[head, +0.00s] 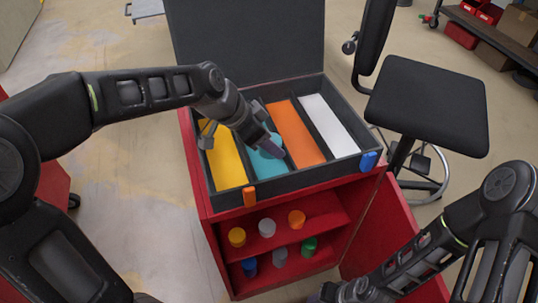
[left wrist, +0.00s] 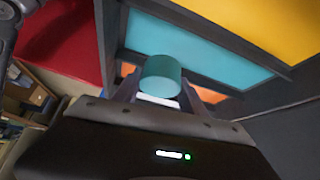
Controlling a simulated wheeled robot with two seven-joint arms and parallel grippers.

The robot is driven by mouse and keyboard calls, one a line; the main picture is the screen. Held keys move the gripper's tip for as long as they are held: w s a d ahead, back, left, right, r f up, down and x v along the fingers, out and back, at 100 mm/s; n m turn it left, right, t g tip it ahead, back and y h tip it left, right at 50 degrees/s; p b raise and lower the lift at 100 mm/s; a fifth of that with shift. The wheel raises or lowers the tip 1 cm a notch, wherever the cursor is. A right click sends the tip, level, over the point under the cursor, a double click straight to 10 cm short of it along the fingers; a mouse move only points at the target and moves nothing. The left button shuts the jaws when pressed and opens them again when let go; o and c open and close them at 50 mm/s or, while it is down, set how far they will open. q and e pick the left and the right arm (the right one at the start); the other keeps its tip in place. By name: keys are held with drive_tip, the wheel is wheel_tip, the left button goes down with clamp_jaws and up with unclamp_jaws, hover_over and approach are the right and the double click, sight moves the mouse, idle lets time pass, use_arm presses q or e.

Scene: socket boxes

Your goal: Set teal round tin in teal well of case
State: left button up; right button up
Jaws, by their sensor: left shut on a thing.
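The teal round tin (left wrist: 160,72) is between the fingers of my left gripper, seen in the left wrist view. My left gripper (head: 270,147) is shut on it, over the teal well (head: 233,118) of the case in the head view. In the head view the tin is mostly hidden by the gripper and blends with the teal floor. The dark case (head: 284,184) is open, with yellow, teal, orange and white wells side by side. The teal well also shows in the left wrist view (left wrist: 215,55). My right gripper (head: 338,292) is low at the bottom edge, its fingers unclear.
The case sits on a red cabinet (head: 300,200), its dark lid (head: 250,40) raised behind. Several tins, such as a yellow one (head: 237,237) and a green one (head: 309,246), stand on the shelves below. A black stool (head: 428,105) stands at the right.

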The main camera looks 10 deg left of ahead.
sight(269, 165)
use_arm(q)
drive_tip(key=shift+r, duration=0.1)
drive_tip(key=shift+f+b, duration=0.4)
drive_tip(key=shift+f, duration=2.15)
drive_tip(key=shift+f, duration=0.2)
drive_tip(key=o, duration=1.4)
drive_tip(key=shift+r, duration=0.1)
drive_tip(key=shift+o, duration=0.2)
drive_tip(key=shift+r, duration=0.1)
drive_tip(key=shift+r, duration=0.15)
drive_tip(key=p+v, duration=0.1)
drive_tip(key=v, duration=1.1)
